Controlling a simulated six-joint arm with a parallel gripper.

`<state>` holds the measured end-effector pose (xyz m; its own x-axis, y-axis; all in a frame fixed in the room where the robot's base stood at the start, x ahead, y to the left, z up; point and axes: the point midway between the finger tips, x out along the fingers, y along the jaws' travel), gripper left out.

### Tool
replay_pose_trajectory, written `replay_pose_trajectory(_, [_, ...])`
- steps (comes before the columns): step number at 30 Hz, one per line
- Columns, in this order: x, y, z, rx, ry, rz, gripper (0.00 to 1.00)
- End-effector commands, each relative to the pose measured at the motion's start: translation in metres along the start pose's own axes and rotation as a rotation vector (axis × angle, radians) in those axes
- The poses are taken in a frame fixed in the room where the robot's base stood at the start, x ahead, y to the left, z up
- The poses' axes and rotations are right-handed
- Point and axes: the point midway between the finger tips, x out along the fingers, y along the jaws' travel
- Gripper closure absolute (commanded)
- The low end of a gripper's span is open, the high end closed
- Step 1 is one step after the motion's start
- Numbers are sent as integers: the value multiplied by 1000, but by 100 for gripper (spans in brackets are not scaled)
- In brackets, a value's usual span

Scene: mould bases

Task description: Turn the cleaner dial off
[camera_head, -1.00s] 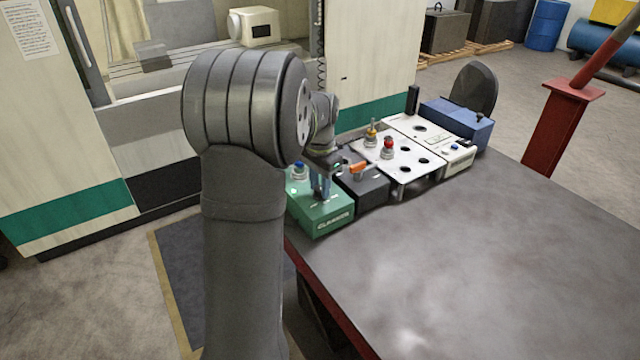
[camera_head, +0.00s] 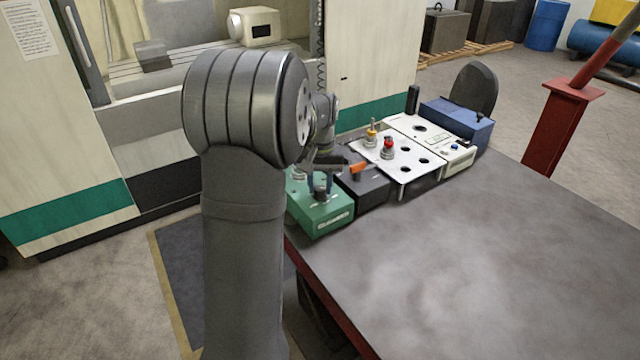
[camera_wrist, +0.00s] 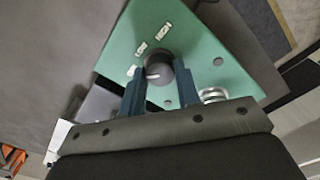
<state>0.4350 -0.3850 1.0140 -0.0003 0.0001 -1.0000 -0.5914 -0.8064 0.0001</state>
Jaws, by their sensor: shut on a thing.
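The cleaner is a green box (camera_head: 322,221) at the table's near left corner. Its round black dial (camera_wrist: 161,64) shows in the wrist view on the green top face. A white mark on the dial points to the left in that view, toward the left finger. The words LOW and HIGH are printed above the dial; a third label by the left finger is partly hidden. My gripper (camera_head: 321,184) reaches down over the box, and its two blue fingers are shut on the dial, one on each side.
A metal-rimmed button (camera_wrist: 213,95) is beside the right finger. A white plate (camera_head: 402,172) with knobs and a blue box (camera_head: 467,125) lie farther back. The table's right side (camera_head: 470,270) is clear.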

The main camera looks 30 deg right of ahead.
Motion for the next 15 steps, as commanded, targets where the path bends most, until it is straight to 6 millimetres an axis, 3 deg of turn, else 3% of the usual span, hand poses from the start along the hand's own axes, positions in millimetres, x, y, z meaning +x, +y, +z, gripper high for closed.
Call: replay_pose_trajectory(15, [0,0,0,-226,1,0,93])
